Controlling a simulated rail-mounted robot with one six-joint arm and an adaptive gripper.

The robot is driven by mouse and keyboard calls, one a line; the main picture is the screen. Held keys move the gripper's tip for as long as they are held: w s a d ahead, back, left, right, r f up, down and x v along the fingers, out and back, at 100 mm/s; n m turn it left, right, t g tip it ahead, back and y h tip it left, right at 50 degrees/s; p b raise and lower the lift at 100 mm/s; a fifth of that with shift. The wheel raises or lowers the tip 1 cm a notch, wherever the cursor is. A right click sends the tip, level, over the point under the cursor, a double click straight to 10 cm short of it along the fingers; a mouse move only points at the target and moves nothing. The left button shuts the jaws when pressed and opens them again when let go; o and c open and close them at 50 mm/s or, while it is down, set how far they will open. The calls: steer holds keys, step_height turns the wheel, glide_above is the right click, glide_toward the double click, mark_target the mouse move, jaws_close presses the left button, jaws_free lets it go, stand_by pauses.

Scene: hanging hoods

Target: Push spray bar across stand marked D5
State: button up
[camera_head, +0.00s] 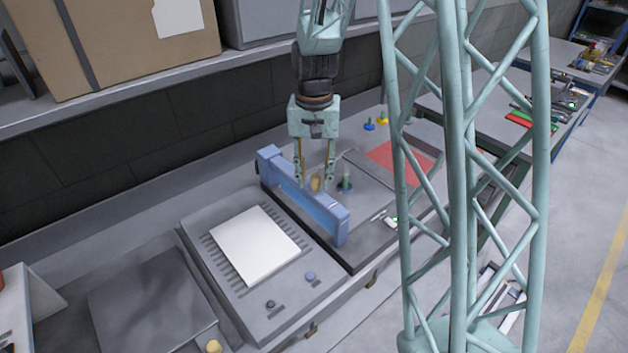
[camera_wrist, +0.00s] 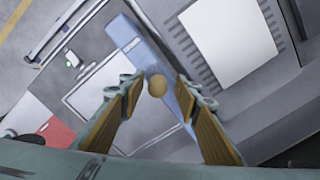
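The spray bar, a long blue bar (camera_head: 315,207), lies across the left side of a grey stand (camera_head: 365,205). The bar also shows in the wrist view (camera_wrist: 140,48), slanting behind the fingers. No D5 marking is legible. A tan round knob (camera_head: 315,184) is beside the bar; whether it is joined to the bar is unclear. My gripper (camera_head: 315,183) points down at the bar's right side. Its fingers are apart, with the knob showing between them in the wrist view (camera_wrist: 157,87). Whether a finger touches the bar or knob cannot be told.
Left of the bar is a grey unit with a white plate (camera_head: 255,246) and dark slots. On the stand's right are a red patch (camera_head: 400,163) and a small green-topped piece (camera_head: 346,182). Blue and yellow knobs (camera_head: 382,119) stand behind. A cardboard box (camera_head: 115,40) sits on the shelf above.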

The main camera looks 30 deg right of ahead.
step_height(320, 180, up, 10)
steer(key=shift+r, duration=0.55)
steer(key=shift+s+a+r, duration=0.1)
stand_by(0.7)
steer(key=s+a+r+n+t, duration=0.25)
steer(key=s+a+r, duration=0.55)
steer(key=s+r, duration=0.5)
steer(key=s+a+n+b, duration=0.1)
steer(key=s+a+n, duration=0.1)
steer(key=s, duration=0.8)
steer(key=s+a+r+n+t+b, duration=0.1)
steer(key=s+a, duration=0.3)
steer(key=s, duration=0.6)
steer(key=shift+r+n, duration=0.3)
steer(key=shift+n, duration=0.45)
steer(key=shift+s+t, duration=0.1)
steer(key=shift+t, duration=0.15)
stand_by(0.4)
